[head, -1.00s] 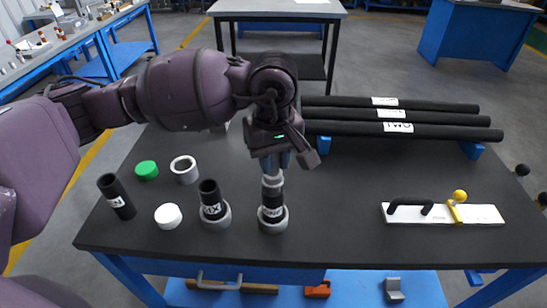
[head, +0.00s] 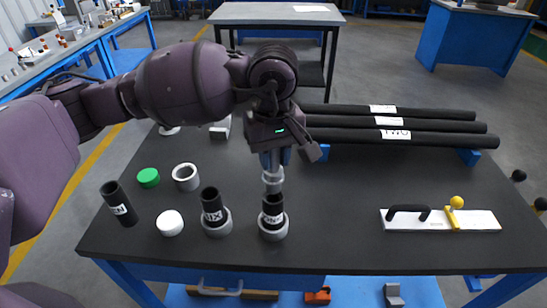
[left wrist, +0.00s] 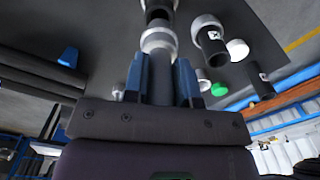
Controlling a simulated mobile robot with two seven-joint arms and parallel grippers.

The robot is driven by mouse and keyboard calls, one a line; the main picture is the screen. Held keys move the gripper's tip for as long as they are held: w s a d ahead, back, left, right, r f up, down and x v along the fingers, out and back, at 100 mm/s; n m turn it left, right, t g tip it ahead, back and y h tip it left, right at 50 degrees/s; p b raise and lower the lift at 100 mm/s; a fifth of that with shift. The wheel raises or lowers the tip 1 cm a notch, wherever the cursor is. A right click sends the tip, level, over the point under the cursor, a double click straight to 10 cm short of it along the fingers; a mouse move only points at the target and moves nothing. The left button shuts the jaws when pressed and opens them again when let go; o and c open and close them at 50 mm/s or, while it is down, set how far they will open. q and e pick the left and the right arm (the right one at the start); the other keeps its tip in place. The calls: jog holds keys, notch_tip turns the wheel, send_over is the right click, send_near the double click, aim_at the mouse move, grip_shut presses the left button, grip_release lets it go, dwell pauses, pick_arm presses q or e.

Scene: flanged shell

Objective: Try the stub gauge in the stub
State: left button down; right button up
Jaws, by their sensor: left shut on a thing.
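My left gripper (head: 275,160) points down and is shut on the stub gauge (head: 273,181), a grey stepped plug with a wider collar. In the left wrist view the gauge (left wrist: 158,40) shows between the blue fingers. Below it on the table stands a black stub (head: 272,212) with a white label, upright in a grey flanged ring (head: 273,233). The gauge's lower end is just above the stub's open mouth, roughly in line with it. Whether they touch is hard to tell. My right gripper is not in view.
Left of the stub stand another labelled black tube (head: 211,206) in a grey ring, a white cap (head: 170,222), a loose grey ring (head: 186,177), a green cap (head: 148,177) and a black tube (head: 118,204). Long black pipes (head: 400,137) and a white plate (head: 440,220) lie right.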

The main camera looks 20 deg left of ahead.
pick_arm(q)
jog(key=shift+r, duration=0.95)
jog(key=shift+r+p, duration=0.4)
jog(key=shift+r, duration=0.7)
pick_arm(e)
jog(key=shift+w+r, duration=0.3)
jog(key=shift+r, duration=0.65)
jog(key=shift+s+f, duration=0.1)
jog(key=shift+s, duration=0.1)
